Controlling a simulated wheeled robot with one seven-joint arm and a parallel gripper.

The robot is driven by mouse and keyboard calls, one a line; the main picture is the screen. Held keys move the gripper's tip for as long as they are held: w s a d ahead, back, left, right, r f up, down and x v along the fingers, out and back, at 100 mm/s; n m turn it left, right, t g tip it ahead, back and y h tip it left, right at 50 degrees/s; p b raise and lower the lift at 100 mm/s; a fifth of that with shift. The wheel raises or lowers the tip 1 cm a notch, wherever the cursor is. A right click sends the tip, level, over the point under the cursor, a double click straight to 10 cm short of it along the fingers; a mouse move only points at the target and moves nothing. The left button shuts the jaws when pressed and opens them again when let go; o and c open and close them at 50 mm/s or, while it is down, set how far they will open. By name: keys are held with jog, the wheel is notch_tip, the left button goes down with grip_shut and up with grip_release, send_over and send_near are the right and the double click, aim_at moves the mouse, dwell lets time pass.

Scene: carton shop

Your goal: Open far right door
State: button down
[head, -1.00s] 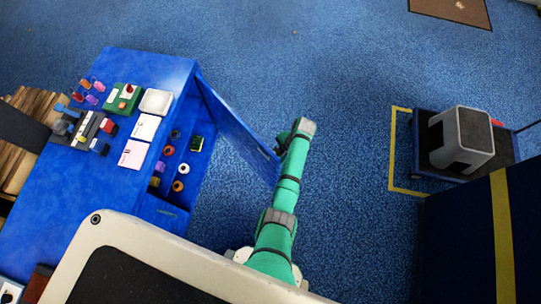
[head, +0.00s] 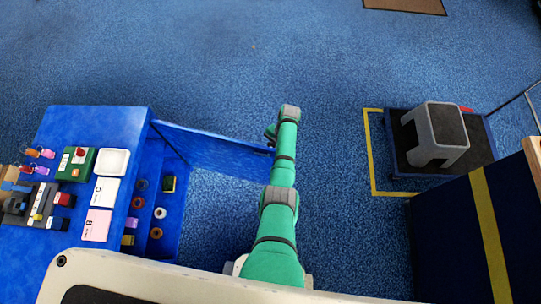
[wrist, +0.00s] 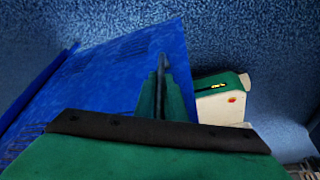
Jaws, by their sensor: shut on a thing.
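The blue cabinet (head: 100,122) stands at the left of the head view. Its far right door (head: 215,152) is swung wide open and sticks out to the right from the cabinet's far corner. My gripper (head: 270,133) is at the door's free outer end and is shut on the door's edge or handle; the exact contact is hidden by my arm. In the wrist view the fingers (wrist: 164,90) close at the door's edge.
Inside the open cabinet are several tape rolls (head: 160,213) and a dark box (head: 169,183). A white tray (head: 113,162) and cards lie on top. At the right, a grey step stool (head: 436,135) sits on a trolley (head: 480,140) beside yellow floor tape. Blue floor between is clear.

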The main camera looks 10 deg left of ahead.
jog(key=shift+s+a+f, duration=0.1)
jog(key=shift+s+a, duration=0.05)
jog(key=c, duration=1.8)
grip_release()
jog(key=shift+c, duration=0.2)
jog(key=shift+w, duration=0.2)
jog(key=v, duration=1.1)
jog(key=shift+s+f, duration=0.1)
jog(key=shift+s, duration=0.05)
